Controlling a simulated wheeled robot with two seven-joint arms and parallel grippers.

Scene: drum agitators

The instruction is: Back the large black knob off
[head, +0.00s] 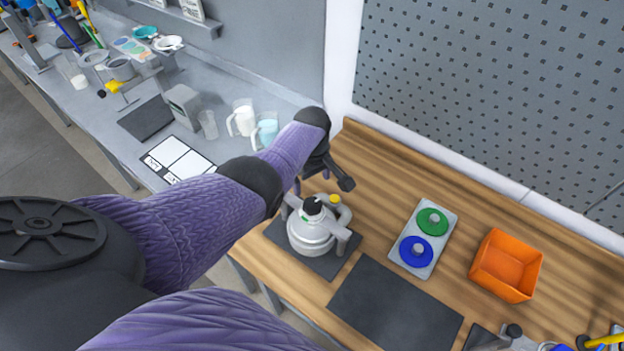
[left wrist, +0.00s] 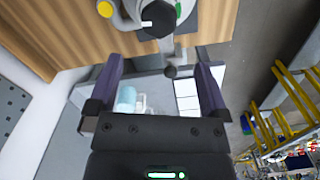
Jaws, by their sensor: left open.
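The large black knob (head: 312,205) sits on top of a silver round drum unit (head: 308,236), with a small green mark beside it and a yellow cap (head: 335,199) nearby. In the left wrist view the black knob (left wrist: 158,18) is near the top edge, beyond the fingertips, and the yellow cap (left wrist: 105,9) is to its left. My left gripper (head: 320,178) hangs just behind the knob in the head view, apart from it. In the left wrist view my left gripper (left wrist: 158,72) has its fingers wide apart with nothing held. My right gripper is not in view.
The unit stands on a dark mat (head: 278,236) on the wooden bench. To the right are a grey plate (head: 411,262) with green and blue discs, an orange bin (head: 507,265) and a bare dark mat (head: 395,306). White jugs (head: 242,118) stand on the grey bench behind the arm.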

